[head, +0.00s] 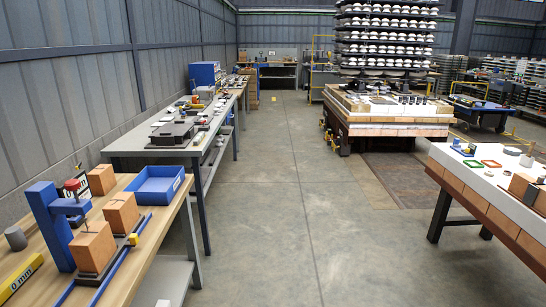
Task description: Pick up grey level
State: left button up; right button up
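I cannot make out a grey level with certainty. On the near left wooden bench (150,226) lies a yellow bar (20,278) with dark lettering, cut off by the left edge. On the grey workbench (135,143) behind it lies a dark grey flat object (172,133) among small parts too small to tell apart. Neither of my grippers is in view.
The wooden bench holds a blue clamp (48,225), a blue bin (157,185), a grey cylinder (15,238) and several wooden blocks. The middle floor (290,200) is clear.

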aim_at(200, 135)
jog(key=i, duration=2.45)
jog(key=i+l, duration=0.1)
jog(key=i, duration=2.35)
jog(key=i+u, duration=0.45)
jog(key=i+l+u, duration=1.55)
jog(key=l+u, duration=0.15)
jog(key=l, duration=0.2)
jog(key=i+l+u, duration=0.15)
jog(key=l+u, duration=0.3)
jog(key=l, duration=0.2)
